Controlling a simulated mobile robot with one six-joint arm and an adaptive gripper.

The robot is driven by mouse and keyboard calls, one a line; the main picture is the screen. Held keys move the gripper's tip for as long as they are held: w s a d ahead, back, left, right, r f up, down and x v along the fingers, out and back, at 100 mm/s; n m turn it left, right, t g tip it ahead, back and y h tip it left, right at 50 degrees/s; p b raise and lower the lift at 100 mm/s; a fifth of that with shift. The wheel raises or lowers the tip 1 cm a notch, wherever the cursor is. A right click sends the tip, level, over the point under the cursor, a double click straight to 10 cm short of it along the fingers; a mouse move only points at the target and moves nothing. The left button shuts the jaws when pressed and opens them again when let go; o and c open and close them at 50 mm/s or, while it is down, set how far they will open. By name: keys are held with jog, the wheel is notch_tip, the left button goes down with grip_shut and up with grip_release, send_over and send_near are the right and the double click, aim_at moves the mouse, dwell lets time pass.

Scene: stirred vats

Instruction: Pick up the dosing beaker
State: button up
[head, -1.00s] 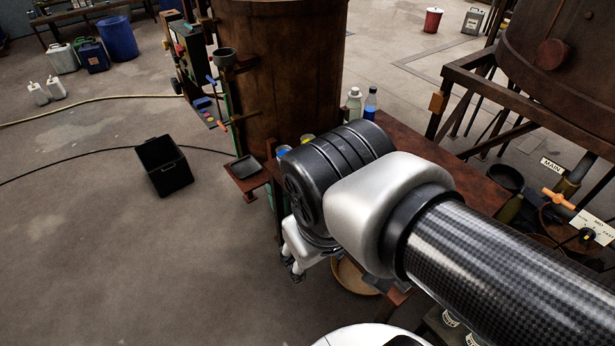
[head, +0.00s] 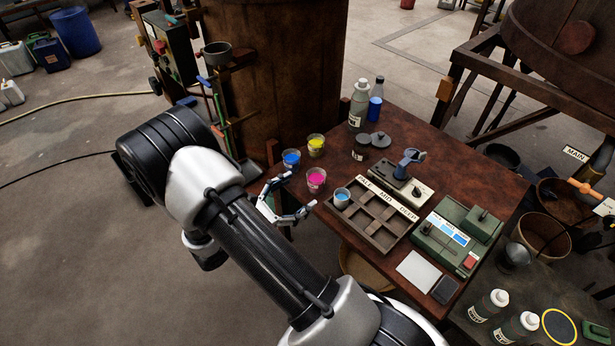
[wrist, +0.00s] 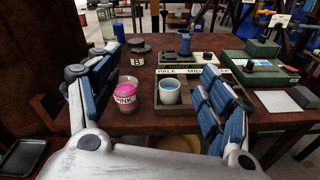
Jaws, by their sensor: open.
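A small clear beaker with light blue contents (head: 342,197) stands upright in the dark compartment tray (head: 384,237), at its PALE end; I take it for the dosing beaker. It also shows in the wrist view (wrist: 170,97). My gripper (head: 301,190) is open and empty at the table's left edge, short of the tray. In the wrist view the beaker appears between my fingers (wrist: 160,75), beyond them and not touched. A pot labelled PINK (head: 316,180) stands just left of the tray, close to my fingers.
Blue (head: 291,160) and yellow (head: 315,145) pots stand behind the pink one. A dark jar (head: 361,149), bottles (head: 359,104) and a small stand device (head: 402,180) are further back. A green device (head: 457,236) and a white pad (head: 417,271) lie right of the tray.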

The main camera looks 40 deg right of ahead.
aim_at(313, 183)
notch_tip(313, 183, down, 12)
jog(key=w+a+n+t, duration=0.2)
jog(key=n+t, duration=0.4)
jog(key=n, duration=0.1)
jog(key=shift+y, duration=0.3)
jog(key=x, duration=0.4)
jog(key=b+x, duration=0.1)
jog(key=x, duration=0.3)
jog(key=b+x, duration=0.1)
jog(key=x, duration=0.3)
jog(key=shift+w+a, duration=0.1)
jog(key=shift+w, duration=0.2)
jog(key=x, duration=0.1)
jog(key=b+x, duration=0.1)
jog(key=x, duration=0.2)
jog(key=shift+s+d+f+b, duration=0.2)
jog(key=shift+s+d+b, duration=0.1)
jog(key=shift+b, duration=0.1)
jog(key=shift+w+d+r, duration=0.1)
jog(key=shift+w+d, duration=0.15)
jog(key=shift+d, duration=0.15)
jog(key=shift+c, duration=0.3)
jog(key=c, duration=1.1)
jog(key=shift+c, duration=0.3)
jog(key=shift+r, duration=0.1)
